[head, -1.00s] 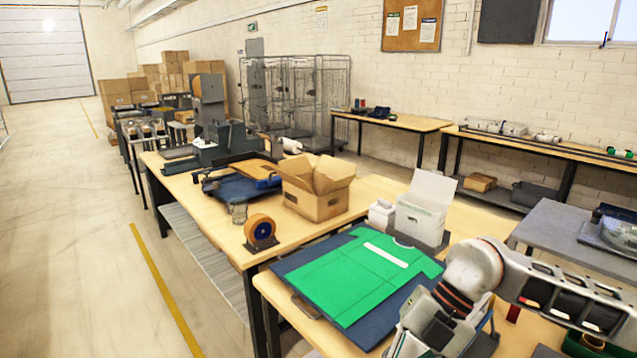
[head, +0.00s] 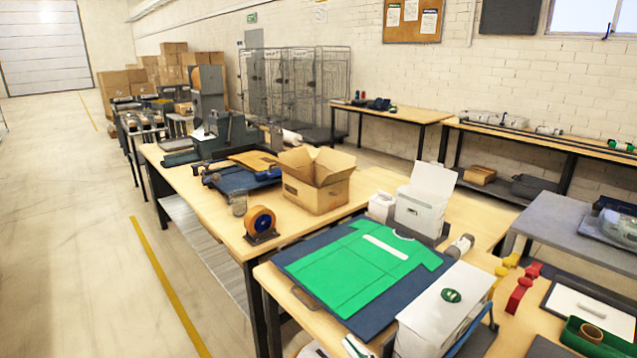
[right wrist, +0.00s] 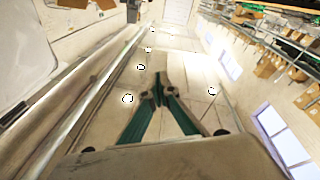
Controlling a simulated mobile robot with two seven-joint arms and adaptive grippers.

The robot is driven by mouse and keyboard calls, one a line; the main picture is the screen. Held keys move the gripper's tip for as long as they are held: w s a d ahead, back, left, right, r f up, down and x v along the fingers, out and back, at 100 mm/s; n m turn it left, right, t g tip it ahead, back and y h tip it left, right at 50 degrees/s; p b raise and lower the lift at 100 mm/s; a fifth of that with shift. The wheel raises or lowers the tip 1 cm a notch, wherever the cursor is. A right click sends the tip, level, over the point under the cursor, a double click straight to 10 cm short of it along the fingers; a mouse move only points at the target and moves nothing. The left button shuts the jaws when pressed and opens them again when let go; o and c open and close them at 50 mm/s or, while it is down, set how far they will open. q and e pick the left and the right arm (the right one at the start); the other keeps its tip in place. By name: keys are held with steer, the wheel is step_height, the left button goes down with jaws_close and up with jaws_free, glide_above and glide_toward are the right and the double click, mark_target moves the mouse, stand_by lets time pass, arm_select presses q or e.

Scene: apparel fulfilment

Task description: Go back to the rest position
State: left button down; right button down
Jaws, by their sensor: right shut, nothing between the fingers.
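My right gripper (right wrist: 158,95) shows in the right wrist view. Its two green fingers come together at dark tips, shut with nothing between them. Beyond the tips are a pale surface and the room, tilted. In the head view I cannot make out the right gripper or its arm over the table. My left gripper is not in view. The rest position itself is not marked by anything visible.
A green shirt (head: 365,265) lies flat on a dark blue mat (head: 304,257). Around it stand a white box with a green emblem (head: 440,312), an open white carton (head: 420,208), an orange tape roll (head: 260,222) and an open cardboard box (head: 315,190). The left floor is clear.

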steer(key=s+d+f+m+g+h, duration=0.2)
steer(key=s+d+f, duration=0.3)
steer(key=f, duration=0.4)
steer(key=s+d+f+m+g+h, duration=0.2)
steer(key=s+d+f+m+h, duration=0.1)
steer(key=f, duration=0.7)
steer(key=s+d+f+m+g+h, duration=0.1)
steer(key=s+d+f+m+h, duration=0.1)
steer(key=s+d+f+h, duration=0.3)
steer(key=s+d+f, duration=0.2)
steer(key=s+f, duration=0.2)
steer(key=shift+d+f+m+g, duration=0.2)
steer(key=shift+m+g, duration=0.1)
steer(key=shift+g, duration=0.1)
